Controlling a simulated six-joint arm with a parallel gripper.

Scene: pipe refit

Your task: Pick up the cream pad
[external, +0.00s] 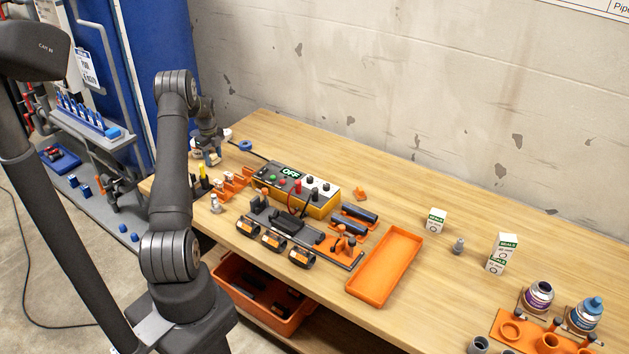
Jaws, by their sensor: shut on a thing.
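My gripper (211,154) is at the far left end of the wooden bench, beyond the orange rack. It is small and partly hidden by its own wrist. It is shut on a small pale thing between its fingertips, which looks like the cream pad (214,157). Most of the pad is hidden by the fingers. I cannot tell whether it touches the bench.
A white round thing (226,134) and a blue ring (245,145) lie near my gripper. An orange rack (232,184) and a yellow tester box (322,208) stand to the right. An empty orange tray (386,267) sits further right. The bench's back strip is mostly clear.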

